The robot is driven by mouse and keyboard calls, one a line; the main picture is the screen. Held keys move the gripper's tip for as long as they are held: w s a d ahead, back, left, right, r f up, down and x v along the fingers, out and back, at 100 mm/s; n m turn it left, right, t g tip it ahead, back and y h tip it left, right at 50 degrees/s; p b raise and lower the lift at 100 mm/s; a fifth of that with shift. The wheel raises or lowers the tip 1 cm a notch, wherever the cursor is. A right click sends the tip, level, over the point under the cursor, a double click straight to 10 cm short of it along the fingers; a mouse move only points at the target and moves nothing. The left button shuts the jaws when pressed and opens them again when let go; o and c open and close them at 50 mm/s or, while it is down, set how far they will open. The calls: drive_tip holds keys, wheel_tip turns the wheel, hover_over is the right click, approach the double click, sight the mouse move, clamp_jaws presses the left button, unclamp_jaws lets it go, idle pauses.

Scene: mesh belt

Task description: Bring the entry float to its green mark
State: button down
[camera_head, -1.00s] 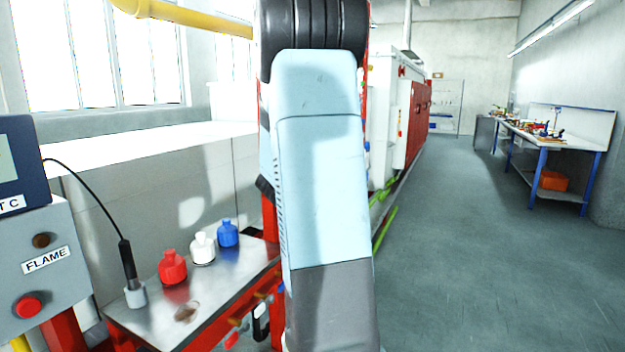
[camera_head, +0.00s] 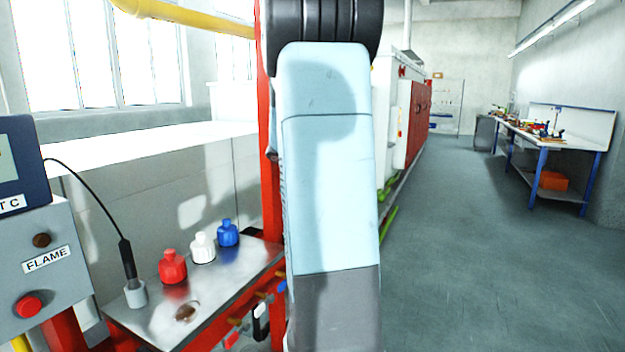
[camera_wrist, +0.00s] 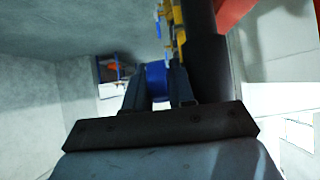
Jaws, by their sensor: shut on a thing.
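In the wrist view my gripper (camera_wrist: 158,76) is shut on a blue rounded part (camera_wrist: 157,88) that looks like a knob. One dark finger is on each side of it. Yellow fittings (camera_wrist: 178,35) line up just beyond the blue part, beside a thick dark pipe (camera_wrist: 208,60). In the head view my own pale blue arm link fills the middle and hides my gripper and what it holds. I cannot make out a float or a green mark in either view.
A steel shelf (camera_head: 220,292) carries a red bottle (camera_head: 172,267), a white bottle (camera_head: 203,248) and a blue bottle (camera_head: 228,233). A grey FLAME box (camera_head: 45,262) stands at left. A workbench (camera_head: 560,140) is at right, with open floor (camera_head: 480,270) between.

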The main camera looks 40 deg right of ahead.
drive_tip(key=shift+y, duration=0.7)
idle(0.3)
drive_tip(key=c, duration=1.3)
unclamp_jaws()
drive_tip(key=shift+d, duration=0.1)
drive_tip(key=shift+r, duration=0.1)
drive_tip(key=v, duration=1.3)
drive_tip(key=shift+w+a+r, duration=0.2)
drive_tip(key=shift+a, duration=0.15)
